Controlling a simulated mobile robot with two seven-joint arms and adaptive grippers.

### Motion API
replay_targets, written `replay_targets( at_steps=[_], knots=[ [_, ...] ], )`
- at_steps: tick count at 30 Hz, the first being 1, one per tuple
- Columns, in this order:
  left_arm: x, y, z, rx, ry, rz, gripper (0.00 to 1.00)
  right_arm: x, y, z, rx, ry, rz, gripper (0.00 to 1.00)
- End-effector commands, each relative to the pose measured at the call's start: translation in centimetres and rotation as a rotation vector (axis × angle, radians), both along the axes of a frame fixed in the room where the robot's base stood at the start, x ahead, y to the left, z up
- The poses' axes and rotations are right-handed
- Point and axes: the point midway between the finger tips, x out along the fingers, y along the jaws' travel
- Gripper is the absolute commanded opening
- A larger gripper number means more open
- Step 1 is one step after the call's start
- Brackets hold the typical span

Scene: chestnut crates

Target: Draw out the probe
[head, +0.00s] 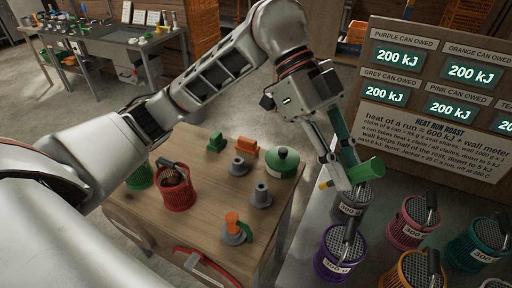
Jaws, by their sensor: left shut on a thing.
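My left gripper (340,172) hangs over the cans at the right and is shut on a green cylinder (365,172). The cylinder lies roughly level across the fingers, and a yellow-orange tip (325,184) shows on its left side. I cannot tell whether this is the probe. The grey can (350,208) is just below the gripper, partly hidden by it; I cannot tell if they touch. The purple can (338,268), pink can (407,236), orange can (412,272) and teal can (478,252) stand nearby with dark handles. My right gripper is not in view.
A wooden table (205,205) holds red (176,192) and green (140,178) baskets, a green lidded pot (283,163), grey stands and small blocks. A sign board (440,120) behind the cans reads 200 kJ on its visible full displays. A cluttered workbench (110,45) stands farther back.

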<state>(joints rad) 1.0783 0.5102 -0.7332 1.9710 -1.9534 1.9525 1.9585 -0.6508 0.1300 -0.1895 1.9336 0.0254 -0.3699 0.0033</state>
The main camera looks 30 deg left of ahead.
Motion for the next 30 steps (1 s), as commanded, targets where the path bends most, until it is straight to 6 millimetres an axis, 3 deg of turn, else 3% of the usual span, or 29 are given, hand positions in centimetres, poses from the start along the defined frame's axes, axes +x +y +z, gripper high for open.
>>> replay_targets(
  at_steps=[14,30],
  knots=[
    [5.3,4.2,-1.5,-0.249,0.039,0.445,0.00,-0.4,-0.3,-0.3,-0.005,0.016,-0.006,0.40],
    [9.1,11.8,-6.4,-0.443,-0.015,0.812,0.00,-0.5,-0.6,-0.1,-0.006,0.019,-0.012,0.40]
  ],
)
